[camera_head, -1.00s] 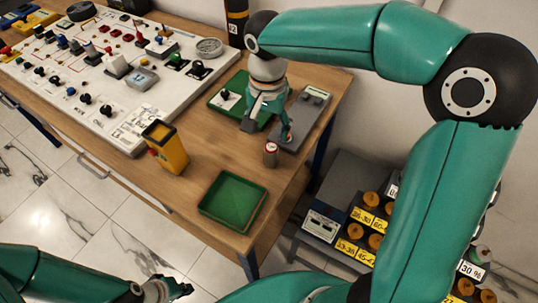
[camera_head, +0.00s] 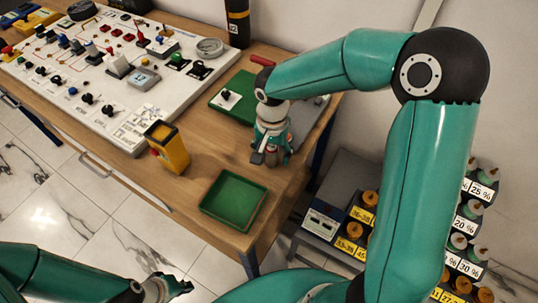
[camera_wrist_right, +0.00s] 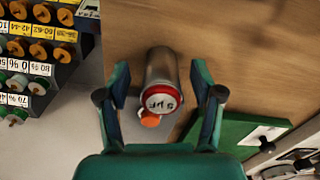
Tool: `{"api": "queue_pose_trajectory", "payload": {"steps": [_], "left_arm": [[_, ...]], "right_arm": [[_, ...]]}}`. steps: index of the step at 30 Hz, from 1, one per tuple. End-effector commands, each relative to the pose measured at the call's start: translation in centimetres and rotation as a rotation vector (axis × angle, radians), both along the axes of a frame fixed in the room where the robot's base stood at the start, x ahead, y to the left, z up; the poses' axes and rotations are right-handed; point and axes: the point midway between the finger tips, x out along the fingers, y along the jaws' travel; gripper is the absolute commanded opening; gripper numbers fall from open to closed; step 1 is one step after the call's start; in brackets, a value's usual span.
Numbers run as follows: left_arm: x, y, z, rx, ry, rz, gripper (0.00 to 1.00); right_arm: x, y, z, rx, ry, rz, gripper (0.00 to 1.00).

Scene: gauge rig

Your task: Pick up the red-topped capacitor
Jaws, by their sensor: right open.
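The capacitor (camera_wrist_right: 162,75) is a grey cylinder with a dark-lettered, pale and red top. In the right wrist view it is between the two spread fingers of my right gripper (camera_wrist_right: 160,70), with a visible gap to the left finger. In the head view my right gripper (camera_head: 270,158) is low over the table at the capacitor's spot and mostly hides it. My left gripper (camera_head: 168,287) is at the bottom left, away from the table; its finger opening is unclear.
A green tray (camera_head: 203,203) is in front of my right gripper and a yellow device (camera_head: 168,150) stands to its left. A green plate (camera_head: 228,110) is behind. A white panel (camera_head: 122,128) fills the left. A rack (camera_head: 348,233) of labelled orange-topped pieces stands beyond the table's right edge.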

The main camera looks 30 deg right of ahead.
Motion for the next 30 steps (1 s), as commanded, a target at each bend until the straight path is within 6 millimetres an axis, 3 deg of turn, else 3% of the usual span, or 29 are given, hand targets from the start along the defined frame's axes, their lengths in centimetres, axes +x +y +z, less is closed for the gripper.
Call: {"api": "queue_pose_trajectory", "payload": {"steps": [3,15,23,30], "left_arm": [[0.0,0.0,0.0,0.000,0.000,0.000,0.00],[0.0,0.0,0.0,0.000,0.000,0.000,0.00],[0.0,0.0,0.0,0.000,0.000,0.000,0.00],[0.0,0.0,-0.1,0.000,0.000,0.000,0.00]], "right_arm": [[0.0,0.0,0.0,0.000,0.000,0.000,0.65],[0.0,0.0,0.1,0.000,0.000,0.000,0.01],[0.0,0.0,0.2,-0.001,-0.001,0.000,0.01],[0.1,0.0,1.5,0.000,-0.003,0.000,0.01]]}}
